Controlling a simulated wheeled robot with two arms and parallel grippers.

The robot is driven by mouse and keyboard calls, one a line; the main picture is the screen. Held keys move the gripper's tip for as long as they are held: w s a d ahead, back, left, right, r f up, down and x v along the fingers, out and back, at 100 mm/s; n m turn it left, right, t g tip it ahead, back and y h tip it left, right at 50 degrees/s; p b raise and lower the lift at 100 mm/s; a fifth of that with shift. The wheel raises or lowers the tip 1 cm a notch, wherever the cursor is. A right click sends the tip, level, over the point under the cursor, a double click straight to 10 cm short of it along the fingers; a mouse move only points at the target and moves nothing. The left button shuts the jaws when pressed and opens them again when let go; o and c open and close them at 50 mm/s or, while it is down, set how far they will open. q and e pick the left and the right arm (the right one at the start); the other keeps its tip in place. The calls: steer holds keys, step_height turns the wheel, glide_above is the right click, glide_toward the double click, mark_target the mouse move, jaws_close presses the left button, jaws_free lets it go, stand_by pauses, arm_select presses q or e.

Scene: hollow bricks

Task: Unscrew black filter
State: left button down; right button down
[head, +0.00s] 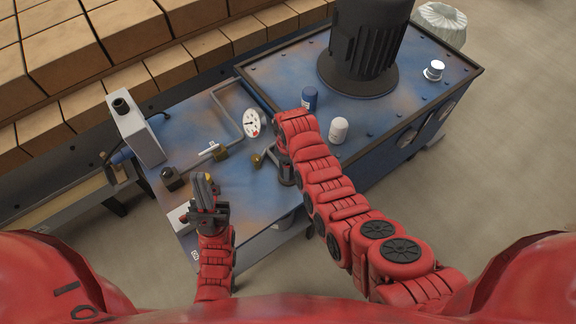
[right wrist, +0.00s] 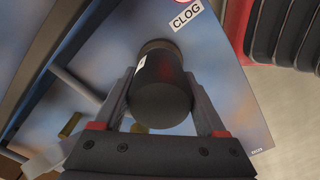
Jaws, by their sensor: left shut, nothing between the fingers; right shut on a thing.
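The black filter (right wrist: 163,72) is a short dark cylinder with a pale label on its side. In the right wrist view it stands out from the blue panel beside a "CLOG" label (right wrist: 187,16). My right gripper (right wrist: 161,98) is shut on it, one finger along each side. In the head view my right gripper (head: 287,172) is at the front of the blue bench, partly covered by my arm, and I cannot make out the filter clearly there. My left gripper (head: 206,184) is shut and empty, over the bench's front left part, apart from the filter.
A dial gauge (head: 251,123) and pipes are on the bench (head: 205,120). A big black motor (head: 366,50) stands behind. Shelves of brown bricks (head: 80,45) fill the left.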

steer(key=shift+n, duration=0.7)
steer(key=shift+r+n+p, duration=0.15)
steer(key=shift+n+p, duration=0.35)
steer(key=shift+n, duration=0.2)
steer(key=shift+s+n, duration=0.1)
steer(key=shift+n, duration=0.6)
steer(key=shift+n+p, duration=0.5)
steer(key=shift+n, duration=0.5)
steer(key=shift+n+p, duration=0.3)
steer(key=shift+n, duration=0.2)
